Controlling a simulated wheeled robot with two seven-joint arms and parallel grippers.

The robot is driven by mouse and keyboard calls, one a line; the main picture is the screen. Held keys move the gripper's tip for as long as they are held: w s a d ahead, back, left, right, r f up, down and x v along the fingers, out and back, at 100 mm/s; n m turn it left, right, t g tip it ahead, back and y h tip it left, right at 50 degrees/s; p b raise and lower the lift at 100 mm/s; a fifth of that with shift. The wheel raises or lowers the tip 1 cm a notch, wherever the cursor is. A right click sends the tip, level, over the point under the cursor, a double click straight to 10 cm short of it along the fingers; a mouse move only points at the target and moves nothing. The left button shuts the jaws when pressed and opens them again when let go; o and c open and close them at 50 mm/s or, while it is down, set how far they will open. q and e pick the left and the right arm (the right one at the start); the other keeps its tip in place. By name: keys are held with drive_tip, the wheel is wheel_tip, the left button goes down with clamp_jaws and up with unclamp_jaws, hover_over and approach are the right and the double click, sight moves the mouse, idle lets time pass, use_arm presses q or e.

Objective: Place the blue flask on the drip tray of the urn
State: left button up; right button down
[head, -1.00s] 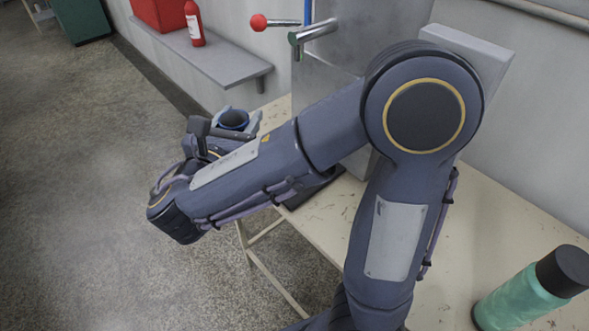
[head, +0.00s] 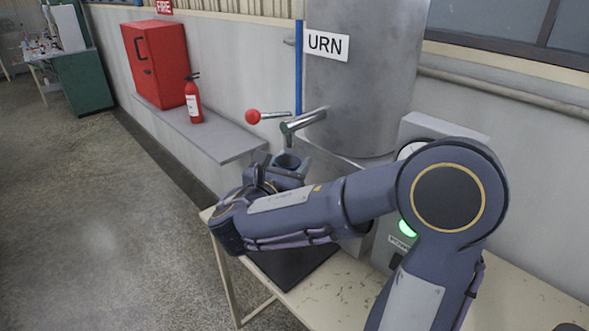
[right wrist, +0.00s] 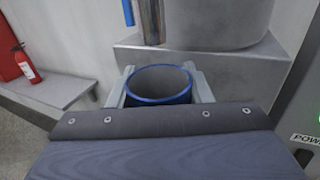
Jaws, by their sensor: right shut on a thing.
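The blue flask (right wrist: 160,99) is open-topped and upright in the right wrist view, between the two fingers of my right gripper (right wrist: 160,88). My right gripper also shows in the head view (head: 284,168), shut on the flask (head: 288,160), whose lower part my arm hides. The flask's mouth is just below the tap spout (head: 287,135) of the urn (head: 365,75). A dark flat plate, which looks like the drip tray (head: 292,268), shows below my forearm. I cannot tell the flask's height above it. My left gripper is out of view.
The tap's red-knobbed lever (head: 253,116) sticks out left. The urn stands on a cream table (head: 335,303), with a power box (head: 392,252) showing a green light beside it. A grey ledge (head: 215,138) holds a fire extinguisher (head: 193,101) and a red cabinet (head: 160,62).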

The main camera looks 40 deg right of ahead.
drive_tip(key=shift+x, duration=0.85)
wheel_tip(320, 180, down, 3)
drive_tip(key=shift+f, duration=0.2)
drive_tip(key=shift+f, duration=0.25)
drive_tip(key=c, duration=0.7)
unclamp_jaws()
drive_tip(key=shift+r, duration=0.1)
